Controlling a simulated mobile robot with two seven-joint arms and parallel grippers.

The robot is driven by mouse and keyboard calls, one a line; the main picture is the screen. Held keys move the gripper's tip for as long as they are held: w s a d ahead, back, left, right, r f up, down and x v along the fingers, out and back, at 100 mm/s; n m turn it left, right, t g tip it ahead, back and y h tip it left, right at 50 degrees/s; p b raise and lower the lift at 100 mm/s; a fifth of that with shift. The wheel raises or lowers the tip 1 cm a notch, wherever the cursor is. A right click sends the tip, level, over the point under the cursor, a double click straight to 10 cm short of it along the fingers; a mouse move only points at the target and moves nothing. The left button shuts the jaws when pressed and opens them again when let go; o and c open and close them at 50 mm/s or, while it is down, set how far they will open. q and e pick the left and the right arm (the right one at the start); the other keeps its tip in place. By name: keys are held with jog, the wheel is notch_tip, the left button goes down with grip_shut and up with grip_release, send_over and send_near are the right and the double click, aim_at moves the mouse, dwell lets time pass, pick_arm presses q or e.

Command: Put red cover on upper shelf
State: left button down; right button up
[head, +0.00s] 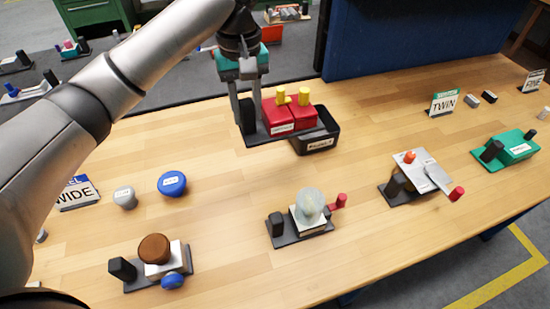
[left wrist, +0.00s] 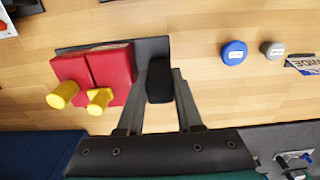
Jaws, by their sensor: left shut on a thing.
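The red cover (head: 290,113) is a pair of red blocks with yellow knobs on a dark base plate with a black upright handle. My left gripper (head: 249,117) is shut on that black handle. The unit appears raised over the far part of the wooden table, partly in front of a black bin. In the left wrist view the red cover (left wrist: 95,75) lies left of the fingers, and the handle (left wrist: 160,80) is between them. I cannot identify an upper shelf in either view. My right gripper is not in view.
The black bin (head: 318,135) stands beside the held unit. On the wooden table (head: 230,260) are a brown-knobbed unit (head: 153,250), a clear-domed unit (head: 308,208), a grey lever unit (head: 420,178), a green unit (head: 513,147) and a blue cap (head: 172,183). A blue panel (head: 420,35) rises behind.

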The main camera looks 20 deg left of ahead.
aim_at(247, 133)
pick_arm(q)
jog(key=f, duration=0.4)
jog(key=f+b, duration=0.1)
jog(key=f, duration=0.1)
jog(key=shift+s+f, duration=0.35)
jog(key=shift+s, duration=0.05)
jog(key=f+b, duration=0.1)
jog(key=f, duration=0.5)
jog(key=f+b, duration=0.1)
jog(key=f, duration=0.5)
jog(key=shift+w+f, duration=0.2)
jog(key=shift+f, duration=0.05)
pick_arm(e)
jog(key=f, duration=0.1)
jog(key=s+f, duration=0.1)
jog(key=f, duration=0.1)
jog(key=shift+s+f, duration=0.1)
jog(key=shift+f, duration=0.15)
pick_arm(q)
jog(key=c, duration=1)
grip_release()
jog(key=shift+f, duration=0.1)
jog(key=o, duration=0.4)
jog(key=shift+o, duration=0.2)
